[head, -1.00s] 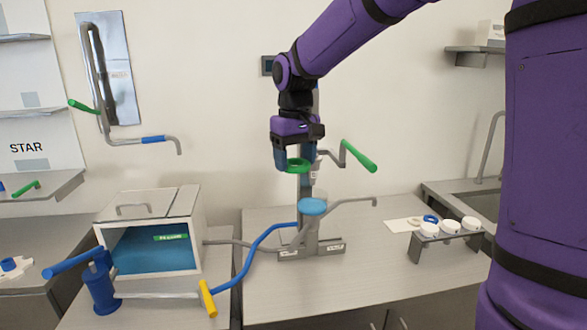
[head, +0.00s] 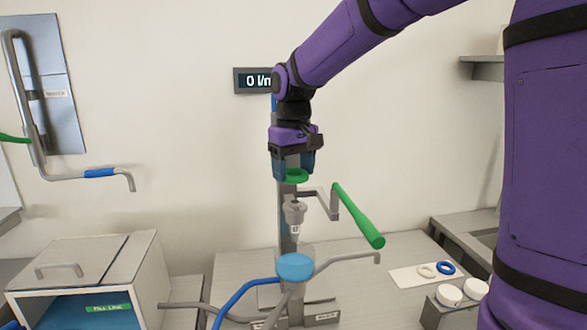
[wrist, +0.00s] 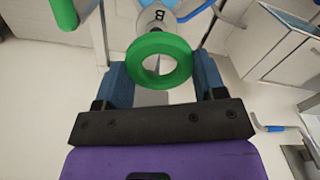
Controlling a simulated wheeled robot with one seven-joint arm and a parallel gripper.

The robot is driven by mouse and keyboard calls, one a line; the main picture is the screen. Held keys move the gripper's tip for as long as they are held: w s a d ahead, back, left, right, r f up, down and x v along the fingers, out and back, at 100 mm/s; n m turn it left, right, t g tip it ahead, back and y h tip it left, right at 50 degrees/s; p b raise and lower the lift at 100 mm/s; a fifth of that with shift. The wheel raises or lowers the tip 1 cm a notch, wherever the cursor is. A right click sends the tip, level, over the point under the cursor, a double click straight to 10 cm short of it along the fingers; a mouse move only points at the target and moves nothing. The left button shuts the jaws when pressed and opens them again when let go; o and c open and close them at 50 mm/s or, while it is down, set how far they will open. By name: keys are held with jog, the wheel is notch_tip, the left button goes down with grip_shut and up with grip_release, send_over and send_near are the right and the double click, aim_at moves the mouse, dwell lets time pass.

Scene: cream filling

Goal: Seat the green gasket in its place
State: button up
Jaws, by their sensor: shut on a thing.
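The green gasket (head: 297,176) is a thick ring held between the fingertips of my gripper (head: 293,163). It lies about level in the head view. In the wrist view the gasket (wrist: 158,44) sits between the two blue fingers, and its hole is clear. A grey nozzle piece (head: 294,213) with a small label stands on the upright post, below the gasket in the head view. In the wrist view the nozzle piece (wrist: 155,17) shows the letter B just past the ring. The gasket and nozzle look apart. I cannot tell how well they line up.
A green-handled crank (head: 358,215) sticks out right of the post. A blue round part (head: 295,266) is below the nozzle, with a blue hose (head: 235,299). A white card (head: 410,277) holds a white and a blue ring (head: 446,268). A box (head: 80,270) stands left.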

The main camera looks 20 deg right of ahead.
aim_at(295, 202)
jog(key=shift+w+d+f, duration=0.1)
jog(key=shift+w+d, duration=0.15)
jog(key=shift+w, duration=0.05)
jog(key=shift+f, duration=2.05)
jog(key=shift+f, duration=1.25)
dwell(1.7)
jog(key=o, duration=1)
jog(key=shift+r, duration=3.5)
jog(key=shift+s, duration=0.1)
